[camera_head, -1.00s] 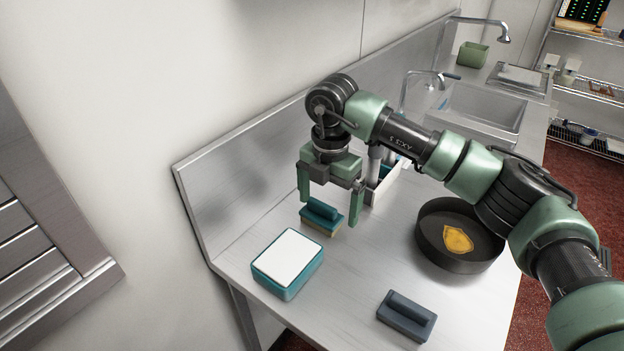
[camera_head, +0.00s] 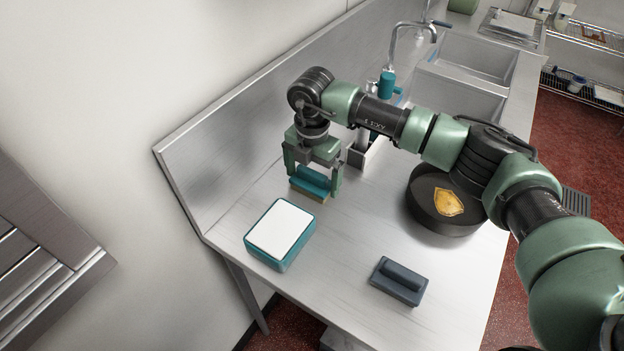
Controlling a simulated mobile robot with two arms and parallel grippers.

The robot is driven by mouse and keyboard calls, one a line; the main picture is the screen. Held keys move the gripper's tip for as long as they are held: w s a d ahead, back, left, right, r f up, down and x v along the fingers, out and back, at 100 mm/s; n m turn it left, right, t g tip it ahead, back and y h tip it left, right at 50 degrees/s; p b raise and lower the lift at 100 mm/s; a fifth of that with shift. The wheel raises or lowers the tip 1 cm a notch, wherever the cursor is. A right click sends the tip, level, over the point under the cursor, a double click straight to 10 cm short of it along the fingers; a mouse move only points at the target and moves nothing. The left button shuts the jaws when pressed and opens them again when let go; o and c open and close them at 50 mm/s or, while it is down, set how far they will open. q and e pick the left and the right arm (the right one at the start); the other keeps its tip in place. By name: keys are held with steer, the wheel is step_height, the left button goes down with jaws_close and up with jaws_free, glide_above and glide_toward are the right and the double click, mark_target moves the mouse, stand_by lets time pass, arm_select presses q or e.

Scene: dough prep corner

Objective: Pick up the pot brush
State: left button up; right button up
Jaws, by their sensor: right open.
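A teal brush (camera_head: 311,183) with a raised grip and a tan underside lies on the steel counter near the back wall. It looks like the pot brush, though a dark grey block with a raised grip (camera_head: 399,281) also lies nearer the front edge. My right gripper (camera_head: 312,178) is open and points down over the teal brush. One finger is at its left end and the other at its right end. I cannot tell whether the fingers touch it. My left gripper is not in view.
A teal box with a white top (camera_head: 281,230) stands just in front of the brush. A dark round pan (camera_head: 436,225) with a yellow emblem sits to the right. A holder (camera_head: 371,155) stands behind my gripper, and sinks (camera_head: 470,62) lie beyond. The counter's middle is clear.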

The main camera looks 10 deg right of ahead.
mark_target(312, 171)
steer(key=shift+c, duration=0.9)
steer(key=c, duration=1)
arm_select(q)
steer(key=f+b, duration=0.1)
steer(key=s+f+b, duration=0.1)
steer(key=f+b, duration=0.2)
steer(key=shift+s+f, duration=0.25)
arm_select(e)
step_height(312, 171, up, 20)
steer(key=shift+r, duration=0.1)
